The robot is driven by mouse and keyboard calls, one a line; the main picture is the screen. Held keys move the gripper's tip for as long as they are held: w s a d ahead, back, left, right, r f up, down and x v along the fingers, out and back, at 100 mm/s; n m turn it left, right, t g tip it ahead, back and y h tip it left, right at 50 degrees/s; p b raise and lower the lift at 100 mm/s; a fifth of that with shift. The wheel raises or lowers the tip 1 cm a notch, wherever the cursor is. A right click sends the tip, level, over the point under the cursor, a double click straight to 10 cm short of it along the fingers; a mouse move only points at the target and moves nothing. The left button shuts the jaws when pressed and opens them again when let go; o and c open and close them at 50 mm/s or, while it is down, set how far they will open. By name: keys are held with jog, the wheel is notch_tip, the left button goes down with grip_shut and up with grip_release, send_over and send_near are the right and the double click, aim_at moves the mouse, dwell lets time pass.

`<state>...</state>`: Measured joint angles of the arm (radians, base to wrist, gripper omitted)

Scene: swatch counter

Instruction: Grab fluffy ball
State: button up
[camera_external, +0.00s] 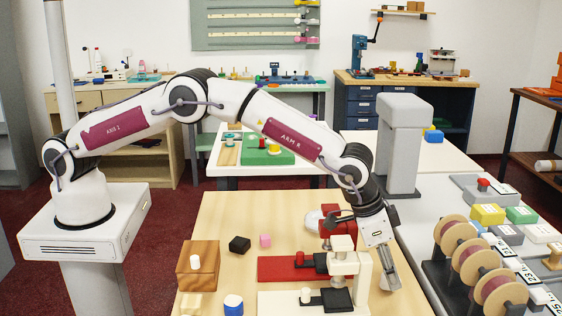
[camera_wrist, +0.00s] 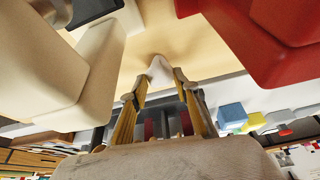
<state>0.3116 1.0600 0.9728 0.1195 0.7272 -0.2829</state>
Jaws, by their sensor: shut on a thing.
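My gripper (camera_external: 388,283) points down over the right side of the wooden table, beside the cream press. In the wrist view my gripper (camera_wrist: 160,88) has its fingertips closed around a small whitish thing (camera_wrist: 160,69). Its texture is too blurred to tell whether it is the fluffy ball. In the external view the fingers hide it. A rounded white thing (camera_external: 312,221) lies behind the presses, left of the red one; I cannot tell whether it is fluffy.
A cream press (camera_external: 362,275) stands close to the left of my gripper, with a red press (camera_external: 290,268) behind it. Spools (camera_external: 470,262) stand on the counter to the right.

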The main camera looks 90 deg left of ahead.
jog(key=shift+r, duration=0.15)
notch_tip(320, 180, up, 10)
dwell(0.7)
dwell(0.5)
